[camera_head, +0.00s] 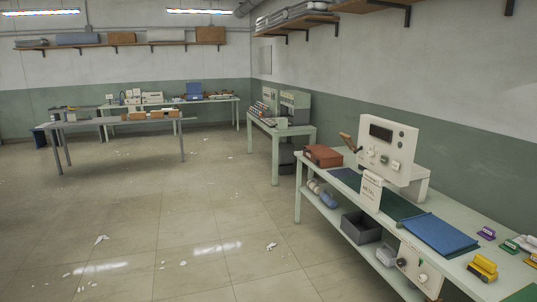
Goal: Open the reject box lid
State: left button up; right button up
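No box in the camera_head view carries a label that I can read as reject. A reddish-brown box (322,155) with a flat top, seemingly closed, sits at the far end of the right workbench (342,172). A dark grey bin (360,227) stands on that bench's lower shelf and looks open at the top. Another dark box (286,158) is under the bench farther back. I cannot tell which of these is the reject box. Neither of my grippers is in view.
A white panel machine (387,148) with a lever, a white sign, a blue mat (437,236) and a yellow item (482,268) stand on the right bench. Two more tables are at the back. The tiled floor (170,225) is open, with scattered white scraps.

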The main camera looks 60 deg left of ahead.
aim_at(321, 150)
jog(key=u, duration=1.85)
jog(key=i, duration=5.05)
jog(key=i+j+z, duration=0.1)
jog(key=i+z, duration=0.25)
jog(key=z, duration=0.2)
